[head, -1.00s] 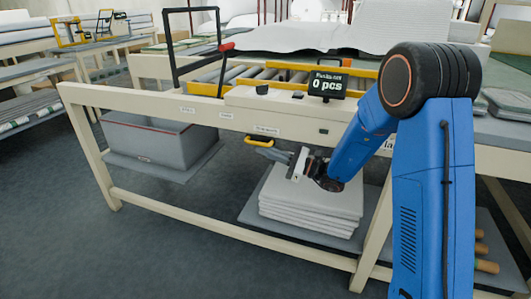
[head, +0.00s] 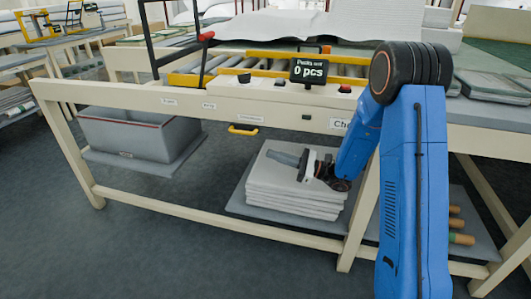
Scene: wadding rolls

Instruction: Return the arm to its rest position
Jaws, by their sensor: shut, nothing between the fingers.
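My blue arm (head: 403,190) rises at the right of the head view and bends down to the left. My gripper (head: 288,159) is at the arm's end, in front of the table, and appears over the stack of white wadding sheets (head: 290,202) on the lower shelf. Its fingers point left and are shut with nothing between them. Whether the gripper touches the stack cannot be told from this view.
A cream-framed table (head: 180,101) carries a roller conveyor (head: 232,70) and a display reading "0 pcs" (head: 309,71). A yellow handle (head: 243,130) hangs under its front rail. A grey bin (head: 135,132) stands low at the left. Floor in front is clear.

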